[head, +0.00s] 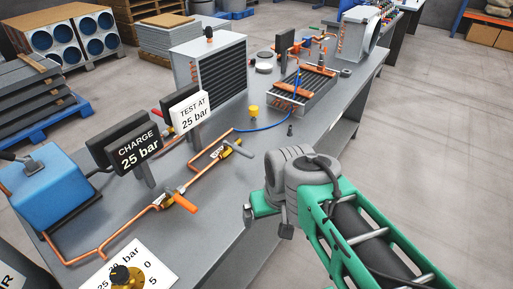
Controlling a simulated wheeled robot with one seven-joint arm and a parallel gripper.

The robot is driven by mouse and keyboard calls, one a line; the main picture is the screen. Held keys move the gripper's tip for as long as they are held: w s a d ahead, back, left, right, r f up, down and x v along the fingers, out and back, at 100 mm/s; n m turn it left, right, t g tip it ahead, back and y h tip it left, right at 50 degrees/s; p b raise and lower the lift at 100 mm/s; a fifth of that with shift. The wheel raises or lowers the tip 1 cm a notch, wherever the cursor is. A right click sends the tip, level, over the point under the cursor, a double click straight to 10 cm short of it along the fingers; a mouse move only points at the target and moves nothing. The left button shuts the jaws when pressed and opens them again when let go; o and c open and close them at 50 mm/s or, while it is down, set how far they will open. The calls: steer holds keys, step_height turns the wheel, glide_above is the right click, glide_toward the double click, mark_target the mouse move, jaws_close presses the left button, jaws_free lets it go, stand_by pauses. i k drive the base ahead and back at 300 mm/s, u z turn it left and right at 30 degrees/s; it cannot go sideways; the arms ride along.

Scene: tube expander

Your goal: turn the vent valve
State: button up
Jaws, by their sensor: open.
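A copper pipe line lies along the grey bench. It carries an orange-handled valve (185,202) and, farther along, a valve with a yellow body and grey handle (240,149). No label that I can read marks either one as the vent valve. My gripper (266,221) is open and empty, to the right of both valves near the bench's right edge, and apart from them. It is partly hidden by my own wrist.
Signs reading "CHARGE 25 bar" (139,151) and "TEST AT 25 bar" (192,110) stand behind the pipes. A blue box (50,185) is at the left. A dial knob (121,275) is in front. A finned unit (213,73) and copper coil (300,88) stand farther back.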

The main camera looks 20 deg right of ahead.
mark_target(249, 155)
steer(key=u, duration=1.9)
steer(key=k, duration=0.55)
steer(key=z, duration=0.2)
